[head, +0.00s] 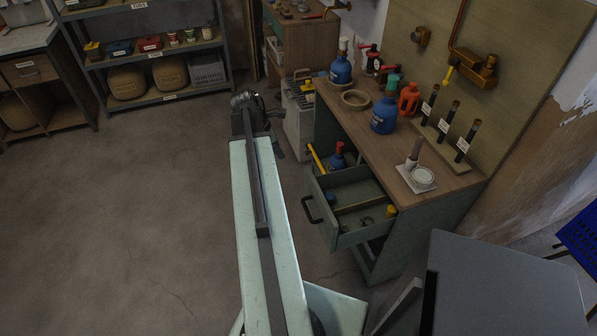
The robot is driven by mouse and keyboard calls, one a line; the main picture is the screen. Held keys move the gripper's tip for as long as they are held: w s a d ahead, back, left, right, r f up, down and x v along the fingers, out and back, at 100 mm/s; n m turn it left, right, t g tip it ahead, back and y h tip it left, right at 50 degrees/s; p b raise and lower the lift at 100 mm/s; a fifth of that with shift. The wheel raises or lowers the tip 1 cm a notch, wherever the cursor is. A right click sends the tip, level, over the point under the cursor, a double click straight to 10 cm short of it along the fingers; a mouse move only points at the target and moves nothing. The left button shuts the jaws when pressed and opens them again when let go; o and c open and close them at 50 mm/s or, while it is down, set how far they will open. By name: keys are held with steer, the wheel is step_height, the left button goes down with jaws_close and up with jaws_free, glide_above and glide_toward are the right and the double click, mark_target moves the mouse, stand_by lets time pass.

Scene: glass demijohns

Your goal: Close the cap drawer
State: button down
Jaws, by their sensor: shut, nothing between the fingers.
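The cap drawer (367,236) stands pulled out of the green workbench, with a dark bar handle (311,209) on its front. My gripper (279,152) is at the far end of my pale green arm, left of and beyond the drawer, apart from the handle. It is small and dark here; its fingers look shut and empty.
The workbench (455,181) carries blue bottles, a red-orange jug (409,99), a wooden ring and dark tubes. A shelf (160,97) stands at the back left. The floor (130,220) at left is clear.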

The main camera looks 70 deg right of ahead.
steer(key=s+d+f+b, duration=0.4)
steer(key=s+f+b, duration=0.1)
steer(key=f+b, duration=0.4)
steer(key=shift+s+d, duration=0.35)
steer(key=shift+s, duration=0.05)
steer(key=shift+d+f, duration=0.1)
